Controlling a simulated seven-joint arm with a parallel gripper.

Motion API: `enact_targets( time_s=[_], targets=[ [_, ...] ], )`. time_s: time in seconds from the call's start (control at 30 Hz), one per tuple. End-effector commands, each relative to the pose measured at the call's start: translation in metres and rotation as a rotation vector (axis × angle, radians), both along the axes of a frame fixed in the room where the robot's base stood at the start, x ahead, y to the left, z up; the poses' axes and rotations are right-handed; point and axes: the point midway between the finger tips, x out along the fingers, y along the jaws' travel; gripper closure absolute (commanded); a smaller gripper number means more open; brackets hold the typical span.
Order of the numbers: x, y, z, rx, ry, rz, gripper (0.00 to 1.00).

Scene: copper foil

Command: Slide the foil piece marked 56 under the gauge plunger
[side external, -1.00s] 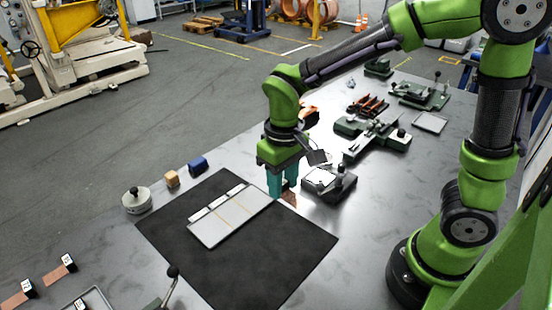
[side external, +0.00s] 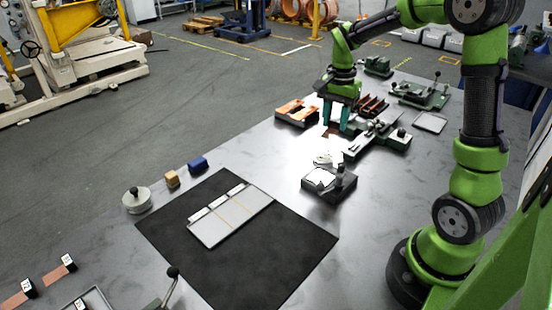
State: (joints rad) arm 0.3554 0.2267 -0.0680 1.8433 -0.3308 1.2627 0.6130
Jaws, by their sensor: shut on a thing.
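My gripper (side external: 336,122) points down over the far part of the bench, its teal fingers closed. A small copper-coloured foil piece (side external: 331,132) shows at the fingertips; its marking cannot be read. The gripper is just left of a long grey and green bench device (side external: 372,140) and right of an orange-topped fixture (side external: 297,113). A small dark-based instrument (side external: 330,184) with a pale face and black knob stands nearer the camera; a white rounded part (side external: 322,158) shows just behind it. I cannot make out which device bears the gauge plunger.
Labelled copper foil pieces (side external: 54,275) lie at the lower left. A black mat (side external: 265,255) holds a pale divided panel (side external: 228,222). A round weight (side external: 136,204), a tan block (side external: 172,179) and a blue block (side external: 198,163) stand along the left edge. An orange rack (side external: 372,105) stands behind the gripper.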

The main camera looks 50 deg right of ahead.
Motion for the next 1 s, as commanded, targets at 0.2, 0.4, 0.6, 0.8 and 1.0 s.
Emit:
enact_targets(
  time_s=[0.2,0.4,0.6,0.8,1.0],
  targets=[
    [-0.011,-0.039,-0.001,-0.002,0.001,-0.188,0.92],
    [-0.011,-0.036,-0.030,-0.001,0.004,-0.181,0.92],
    [-0.010,-0.036,-0.050,-0.002,0.001,-0.179,0.92],
    [-0.010,-0.036,-0.065,-0.001,0.003,-0.178,0.92],
    [-0.010,-0.036,-0.087,-0.001,0.003,-0.177,0.92]
  ],
)
